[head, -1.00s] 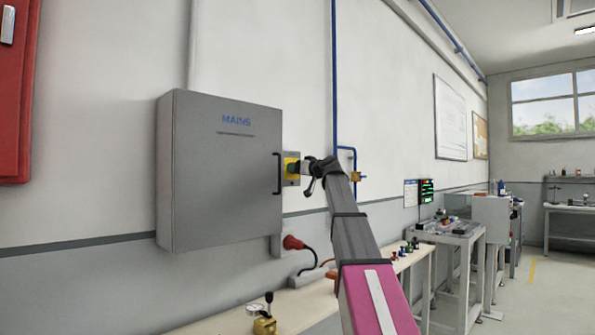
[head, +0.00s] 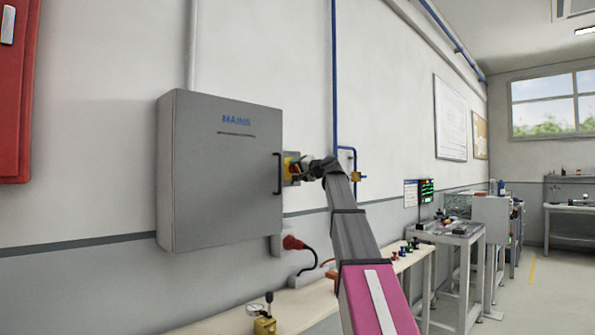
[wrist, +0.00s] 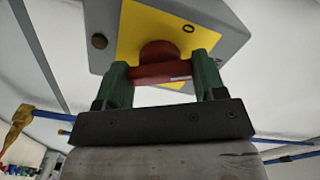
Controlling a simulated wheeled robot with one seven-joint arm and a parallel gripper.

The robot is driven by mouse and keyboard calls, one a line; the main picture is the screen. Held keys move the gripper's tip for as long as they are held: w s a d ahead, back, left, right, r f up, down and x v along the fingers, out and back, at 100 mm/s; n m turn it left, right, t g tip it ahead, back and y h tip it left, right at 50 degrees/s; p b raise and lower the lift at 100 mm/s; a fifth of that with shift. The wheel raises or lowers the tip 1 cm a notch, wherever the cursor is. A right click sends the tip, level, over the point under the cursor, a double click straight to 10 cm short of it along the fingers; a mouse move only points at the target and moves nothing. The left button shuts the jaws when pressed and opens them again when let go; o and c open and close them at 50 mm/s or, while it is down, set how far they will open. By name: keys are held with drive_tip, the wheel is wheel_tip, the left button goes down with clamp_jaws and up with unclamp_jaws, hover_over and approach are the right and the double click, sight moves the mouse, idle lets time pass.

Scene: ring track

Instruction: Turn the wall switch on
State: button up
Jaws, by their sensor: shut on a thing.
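The wall switch (wrist: 222,18) is a grey box with a yellow plate and a red rotary handle (wrist: 160,72). A "0" mark shows on the plate, to the right of the handle in the wrist view. In the head view the switch (head: 289,167) sits just right of the grey MAINS cabinet, partly hidden by my gripper. My gripper (wrist: 161,78) has green fingers on either side of the red handle and is shut on it. It also shows in the head view (head: 303,168), at the switch. Any other mark on the plate is hidden.
The grey MAINS cabinet (head: 222,180) with a black door handle stands out from the wall, close left of my gripper. A blue pipe (head: 334,80) runs up the wall to the right. Below are a red plug (head: 292,243) and a bench (head: 300,303).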

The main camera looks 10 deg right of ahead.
drive_tip(key=m, duration=0.5)
drive_tip(key=shift+m, duration=0.4)
idle(0.4)
drive_tip(key=o, duration=0.9)
drive_tip(key=v, duration=1.1)
drive_tip(key=shift+w, duration=0.1)
